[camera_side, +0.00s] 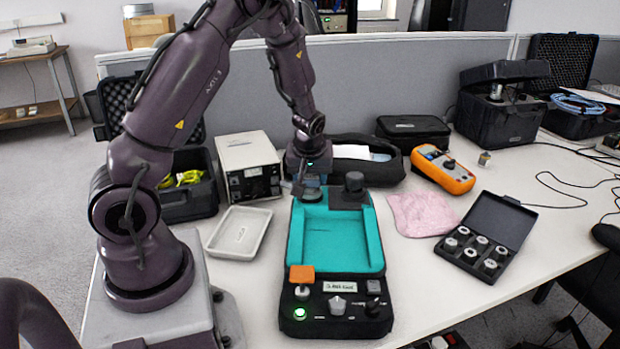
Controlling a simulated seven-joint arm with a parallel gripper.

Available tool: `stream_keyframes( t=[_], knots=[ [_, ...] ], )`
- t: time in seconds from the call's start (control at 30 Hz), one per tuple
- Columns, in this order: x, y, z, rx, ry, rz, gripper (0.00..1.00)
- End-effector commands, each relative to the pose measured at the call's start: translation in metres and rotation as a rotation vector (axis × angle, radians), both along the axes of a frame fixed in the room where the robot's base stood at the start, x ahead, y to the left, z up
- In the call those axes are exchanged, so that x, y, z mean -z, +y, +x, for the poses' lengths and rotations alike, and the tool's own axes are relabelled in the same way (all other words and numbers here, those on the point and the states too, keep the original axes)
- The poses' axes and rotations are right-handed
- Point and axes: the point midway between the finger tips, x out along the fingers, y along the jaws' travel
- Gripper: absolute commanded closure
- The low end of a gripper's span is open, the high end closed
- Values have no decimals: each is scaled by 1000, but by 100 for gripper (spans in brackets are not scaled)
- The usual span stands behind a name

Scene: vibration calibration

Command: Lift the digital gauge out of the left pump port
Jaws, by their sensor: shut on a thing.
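The pump case (291,255) is a black unit with a teal-lined recess and stands on the white table in front of my arm. My gripper (311,183) points down at the case's back left corner, at the left port. It is shut on the digital gauge (312,194), of which a small grey round part shows below the fingers. The rest of the gauge and the port are hidden, and I cannot tell whether it is seated or raised. A dark round knob or cap (354,181) stands to the right on the back block.
A grey tray (239,233) and a white instrument box (249,165) are to the left. A pink cloth (422,214), an orange multimeter (443,169) and an open case of adapters (487,235) are to the right. A black pouch (367,170) lies close behind.

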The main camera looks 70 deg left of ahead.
Motion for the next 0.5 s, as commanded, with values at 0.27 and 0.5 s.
stream_keyframes(
  t=[0.27,0.5],
  knots=[
    [-18,0,1,2,-5,1,77],
    [-66,-18,-21,6,-9,0,77]
  ],
)
